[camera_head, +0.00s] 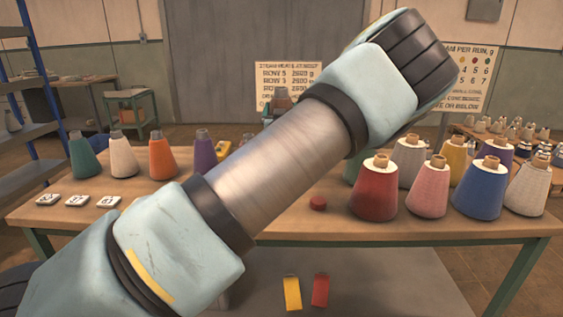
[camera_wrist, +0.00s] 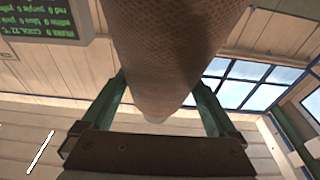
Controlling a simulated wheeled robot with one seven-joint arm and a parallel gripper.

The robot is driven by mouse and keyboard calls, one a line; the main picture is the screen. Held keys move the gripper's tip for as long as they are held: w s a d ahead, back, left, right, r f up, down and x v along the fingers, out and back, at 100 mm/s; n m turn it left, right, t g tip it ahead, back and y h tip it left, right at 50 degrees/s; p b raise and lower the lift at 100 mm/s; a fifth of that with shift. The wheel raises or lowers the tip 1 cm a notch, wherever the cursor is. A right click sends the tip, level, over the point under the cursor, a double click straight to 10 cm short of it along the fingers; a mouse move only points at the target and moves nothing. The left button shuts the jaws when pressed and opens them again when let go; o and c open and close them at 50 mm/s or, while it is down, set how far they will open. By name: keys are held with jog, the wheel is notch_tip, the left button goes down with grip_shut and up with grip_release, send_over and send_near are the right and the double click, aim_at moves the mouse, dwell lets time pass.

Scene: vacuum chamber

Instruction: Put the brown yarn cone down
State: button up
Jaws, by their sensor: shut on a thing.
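The brown yarn cone (camera_wrist: 168,45) fills the upper middle of the wrist view, its mesh-like wound surface close to the camera. The two green fingers of my gripper (camera_wrist: 160,108) stand on either side of it, shut on it. In the head view my arm crosses the middle of the picture, and I cannot make out the gripper. A small brownish thing (camera_head: 282,98) shows just above my arm there; I cannot tell whether it is the held cone. The wooden table (camera_head: 290,226) stands below and behind my arm.
Green (camera_head: 85,160), white (camera_head: 122,160), orange (camera_head: 162,160) and purple (camera_head: 205,157) cones stand at the table's left, near labelled tiles (camera_head: 77,200). Red (camera_head: 376,193), pink (camera_head: 430,192), blue (camera_head: 481,193) and other cones crowd the right.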

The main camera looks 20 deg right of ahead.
notch_tip(320, 180, down, 15)
jog(key=p, duration=0.3)
jog(key=shift+f, duration=0.3)
jog(key=shift+f+b, duration=0.45)
jog(key=shift+b, duration=0.2)
jog(key=shift+f, duration=0.1)
jog(key=o, duration=1.5)
